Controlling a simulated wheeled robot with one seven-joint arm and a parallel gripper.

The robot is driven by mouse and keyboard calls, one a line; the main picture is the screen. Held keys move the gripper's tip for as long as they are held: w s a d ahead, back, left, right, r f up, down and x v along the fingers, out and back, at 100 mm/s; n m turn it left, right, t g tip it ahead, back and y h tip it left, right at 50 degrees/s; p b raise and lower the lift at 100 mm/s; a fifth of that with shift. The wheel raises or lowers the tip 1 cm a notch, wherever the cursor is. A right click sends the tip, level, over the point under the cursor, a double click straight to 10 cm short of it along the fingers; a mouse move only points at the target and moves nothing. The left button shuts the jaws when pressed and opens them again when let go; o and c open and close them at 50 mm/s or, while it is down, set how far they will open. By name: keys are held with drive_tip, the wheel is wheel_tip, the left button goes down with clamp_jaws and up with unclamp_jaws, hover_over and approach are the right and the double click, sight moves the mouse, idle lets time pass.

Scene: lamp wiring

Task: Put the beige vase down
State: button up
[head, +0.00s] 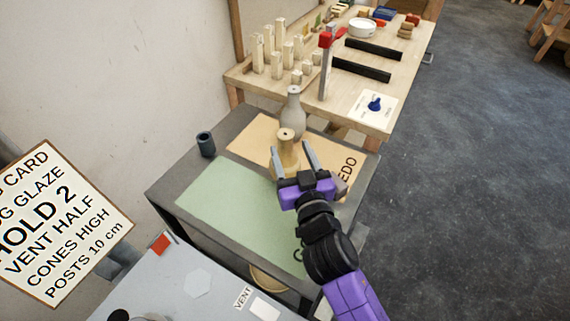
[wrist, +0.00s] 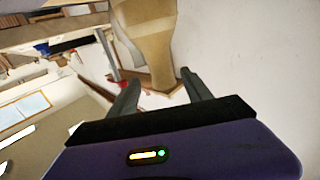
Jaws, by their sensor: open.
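The beige vase (head: 286,150) is upright, on or just above the tan mat (head: 254,133) on the grey table; its foot is hidden by my gripper. My gripper (head: 290,146) is open, with one finger to each side of the vase in the head view. In the wrist view the vase (wrist: 146,45) shows large at the top, in line with the gap between the open fingers (wrist: 159,77). I see no clear contact between the fingers and the vase.
A grey bottle-shaped vase (head: 293,114) stands close behind the beige one. A dark cup (head: 206,144) stands at the table's left edge. The green mat (head: 225,205) in front looks bare. A wooden bench (head: 400,85) with posts and black bars lies behind.

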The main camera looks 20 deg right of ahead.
sight(282, 131)
drive_tip(key=w, duration=0.2)
drive_tip(key=w+p, duration=0.1)
drive_tip(key=w, duration=0.2)
drive_tip(key=w+d, duration=0.1)
drive_tip(key=w, duration=0.1)
drive_tip(key=shift+w+f+p, duration=0.15)
drive_tip(key=shift+w+p, duration=0.1)
drive_tip(key=shift+p, duration=0.05)
drive_tip(key=shift+c, duration=0.2)
clamp_jaws()
drive_tip(key=shift+a, duration=0.1)
idle(0.9)
